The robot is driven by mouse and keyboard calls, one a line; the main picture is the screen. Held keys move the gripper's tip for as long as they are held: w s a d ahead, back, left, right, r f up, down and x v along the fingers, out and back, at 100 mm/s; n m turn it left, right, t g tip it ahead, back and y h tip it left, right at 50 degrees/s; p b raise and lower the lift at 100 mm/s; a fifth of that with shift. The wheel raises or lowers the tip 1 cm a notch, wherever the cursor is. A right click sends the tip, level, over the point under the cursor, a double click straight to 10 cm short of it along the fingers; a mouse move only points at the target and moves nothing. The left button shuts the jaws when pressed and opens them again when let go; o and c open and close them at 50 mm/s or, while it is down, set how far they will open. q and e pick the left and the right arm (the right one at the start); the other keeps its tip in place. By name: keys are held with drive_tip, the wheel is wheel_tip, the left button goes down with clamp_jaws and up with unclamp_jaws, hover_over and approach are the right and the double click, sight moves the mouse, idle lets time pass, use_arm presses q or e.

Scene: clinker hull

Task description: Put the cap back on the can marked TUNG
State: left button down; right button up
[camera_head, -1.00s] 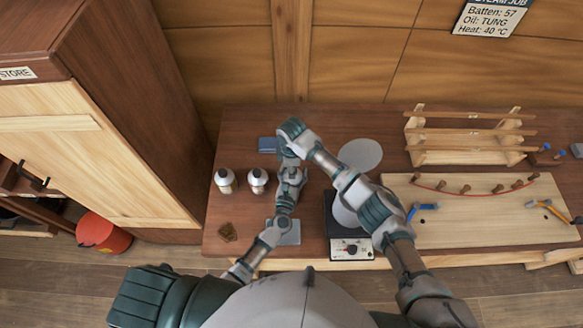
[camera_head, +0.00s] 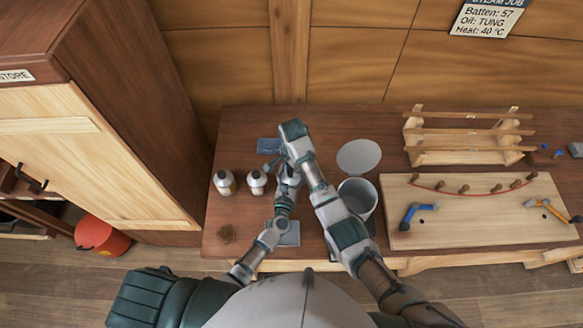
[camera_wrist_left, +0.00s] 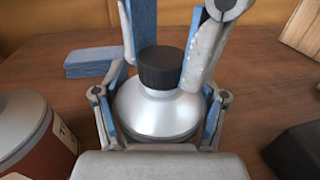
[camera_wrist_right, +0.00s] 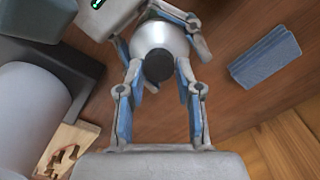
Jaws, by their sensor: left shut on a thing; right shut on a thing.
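A silver can (camera_wrist_left: 160,112) with a sloping top stands upright in the left wrist view. A black ribbed cap (camera_wrist_left: 161,67) sits on its neck, looking level; I cannot tell whether it is tight. My left gripper (camera_wrist_left: 163,104) is shut around the can's body. My right gripper (camera_wrist_right: 158,76) is at the cap from above, its fingers on either side and shut on it. In the right wrist view the can (camera_wrist_right: 158,36) and cap (camera_wrist_right: 159,67) lie between its fingers. No TUNG marking shows on this can. In the head view my arms hide it.
Two similar cans (camera_head: 224,183) (camera_head: 257,182) stand to the left. A blue folded cloth (camera_head: 268,145) lies behind. A grey pot (camera_head: 357,196), round grey disc (camera_head: 359,156) and pegged board (camera_head: 475,225) are to the right. A sign (camera_head: 487,17) reads "Oil: TUNG".

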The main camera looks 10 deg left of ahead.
use_arm(q)
drive_tip(key=shift+d, duration=0.25)
use_arm(e)
drive_tip(key=shift+w+a+r, duration=0.1)
drive_tip(key=o, duration=0.7)
use_arm(q)
drive_tip(key=shift+a, duration=0.1)
use_arm(e)
drive_tip(key=shift+o, duration=0.2)
drive_tip(key=shift+r, duration=0.1)
